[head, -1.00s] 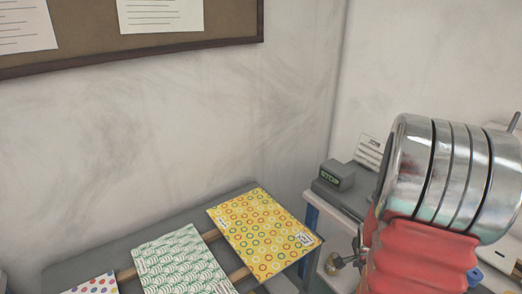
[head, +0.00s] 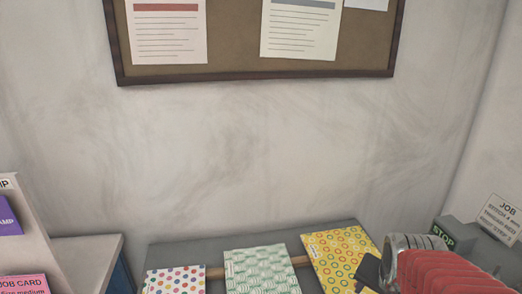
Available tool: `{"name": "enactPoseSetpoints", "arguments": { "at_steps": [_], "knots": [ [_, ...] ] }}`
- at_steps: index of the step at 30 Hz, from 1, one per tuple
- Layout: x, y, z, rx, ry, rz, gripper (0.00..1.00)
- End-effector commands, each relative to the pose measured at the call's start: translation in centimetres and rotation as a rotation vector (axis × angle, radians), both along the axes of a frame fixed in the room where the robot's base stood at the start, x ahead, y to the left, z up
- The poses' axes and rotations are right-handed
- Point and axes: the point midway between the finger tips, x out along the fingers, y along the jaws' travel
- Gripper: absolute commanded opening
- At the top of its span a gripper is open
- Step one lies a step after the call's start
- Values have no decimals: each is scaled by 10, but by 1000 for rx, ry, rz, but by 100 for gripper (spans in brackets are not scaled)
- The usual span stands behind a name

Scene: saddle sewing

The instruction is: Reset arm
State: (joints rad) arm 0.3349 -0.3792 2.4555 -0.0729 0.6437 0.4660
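My arm shows at the lower right of the head view as a silver ringed joint and a red ribbed sleeve. A dark piece at its left end, which looks like my gripper (head: 368,272), is over the lower right part of the yellow patterned sheet (head: 340,252). Its fingers cannot be made out, so I cannot tell whether it is open or shut. I see nothing held in it.
A grey table (head: 210,240) by the wall bears a dotted sheet (head: 175,281), a green patterned sheet (head: 260,270) and the yellow one. A shelf (head: 32,225) with cards stands left.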

Motion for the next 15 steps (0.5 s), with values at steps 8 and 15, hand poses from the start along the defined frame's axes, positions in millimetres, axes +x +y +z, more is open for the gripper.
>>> {"name": "enactPoseSetpoints", "arguments": {
  "at_steps": [8, 15],
  "knots": [
    [-22, 70, 40, -73, -15, 353, 58],
    [-50, 117, 63, -131, -31, 632, 58]
  ]
}}
